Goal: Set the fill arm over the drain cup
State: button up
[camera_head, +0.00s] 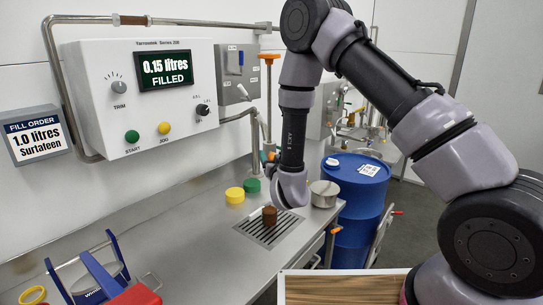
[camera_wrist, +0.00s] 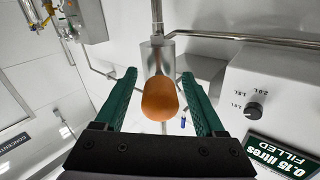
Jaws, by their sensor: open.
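In the wrist view an orange rounded grip (camera_wrist: 160,100) stands between the green fingers of my gripper (camera_wrist: 158,78). Gaps show on both sides; the gripper is open. A grey cylinder and pipe (camera_wrist: 158,58) lie behind the grip. In the head view a bent steel pipe, seemingly the fill arm (camera_head: 255,122), hangs beside the control box, with orange at its lower end.
The control box (camera_head: 130,85) reads 0.15 litres filled; the order sign (camera_head: 34,133) reads 1.0 litres. Yellow (camera_head: 235,195) and green (camera_head: 252,185) caps, a steel pot (camera_head: 323,193) and a blue drum (camera_head: 352,195) stand nearby. The front-left counter holds a blue-framed tool (camera_head: 110,245).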

jog(key=shift+w+a, duration=0.15)
jog(key=shift+w, duration=0.5)
grip_shut()
jog(key=w+d+n+g+y, duration=0.3)
jog(key=w+d, duration=0.5)
jog(key=d, duration=0.5)
jog(key=w+d+n+g+y, duration=0.3)
jog(key=w+d+n+y, duration=0.2)
jog(key=d, duration=0.8)
jog(key=shift+w+d+g+y, duration=0.2)
jog(key=shift+w+g+y, duration=0.2)
jog(key=shift+w+y, duration=1.1)
jog(key=shift+w+r+h, duration=0.1)
jog(key=shift+w+h, duration=0.2)
